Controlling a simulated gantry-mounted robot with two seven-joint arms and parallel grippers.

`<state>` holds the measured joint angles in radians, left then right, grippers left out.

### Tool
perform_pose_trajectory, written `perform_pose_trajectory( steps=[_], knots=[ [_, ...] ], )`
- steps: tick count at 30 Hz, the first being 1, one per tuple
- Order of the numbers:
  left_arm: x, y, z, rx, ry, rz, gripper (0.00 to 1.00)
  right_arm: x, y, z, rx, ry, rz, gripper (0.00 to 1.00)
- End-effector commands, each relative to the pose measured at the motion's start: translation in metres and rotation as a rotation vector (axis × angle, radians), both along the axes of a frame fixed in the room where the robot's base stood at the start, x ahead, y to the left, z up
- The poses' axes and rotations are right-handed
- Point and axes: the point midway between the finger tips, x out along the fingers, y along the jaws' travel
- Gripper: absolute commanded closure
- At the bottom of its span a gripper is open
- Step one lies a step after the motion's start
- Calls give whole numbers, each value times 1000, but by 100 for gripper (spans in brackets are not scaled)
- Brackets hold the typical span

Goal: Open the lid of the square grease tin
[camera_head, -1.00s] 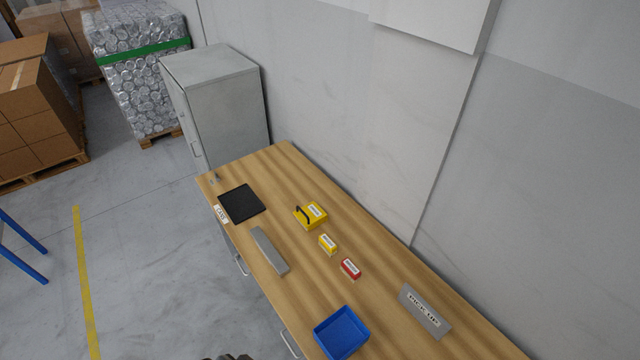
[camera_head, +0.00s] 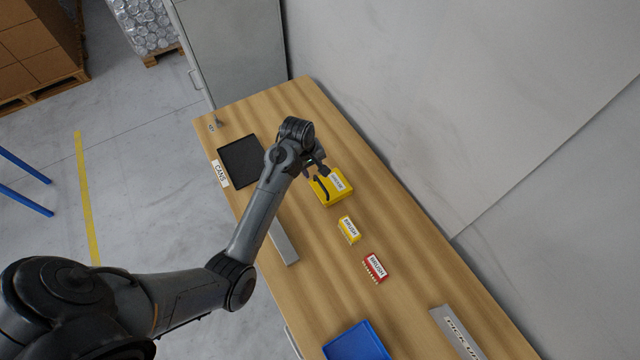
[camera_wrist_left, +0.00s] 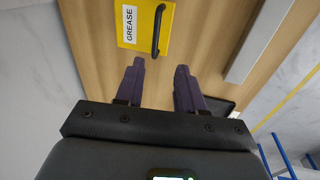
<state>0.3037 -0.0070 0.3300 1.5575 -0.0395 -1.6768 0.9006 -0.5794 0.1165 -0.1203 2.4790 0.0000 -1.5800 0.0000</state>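The square grease tin (camera_head: 327,190) is yellow, with a white label and a black bar handle (camera_head: 321,190) on its lid. It stands on the wooden bench. In the left wrist view, the tin (camera_wrist_left: 133,36) is at the top, with the label reading GREASE and the handle (camera_wrist_left: 157,30) on its right side. The lid looks shut. My left gripper (camera_head: 318,170) is just by the tin in the head view. In the left wrist view its two fingers (camera_wrist_left: 160,68) are apart with nothing between them, short of the handle. My right gripper is not in view.
A black mat (camera_head: 240,163), a grey bar (camera_head: 283,243), a blue tray (camera_head: 357,344) and a PICK UP sign (camera_head: 457,333) are also on the bench. A wall runs along its right side.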

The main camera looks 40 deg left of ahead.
Motion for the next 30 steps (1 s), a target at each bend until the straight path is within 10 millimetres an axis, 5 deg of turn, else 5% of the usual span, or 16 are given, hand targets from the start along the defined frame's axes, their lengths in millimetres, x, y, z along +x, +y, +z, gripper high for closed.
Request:
perform_pose_trajectory(
  steps=[8, 21, 30],
  knots=[
    [14, -2, -23, -35, 10, 52, 62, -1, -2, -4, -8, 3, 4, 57],
    [26, -5, -89, -32, 8, 48, 62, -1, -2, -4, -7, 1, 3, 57],
    [29, -6, -107, -31, 6, 50, 62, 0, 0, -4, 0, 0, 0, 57]
  ],
)
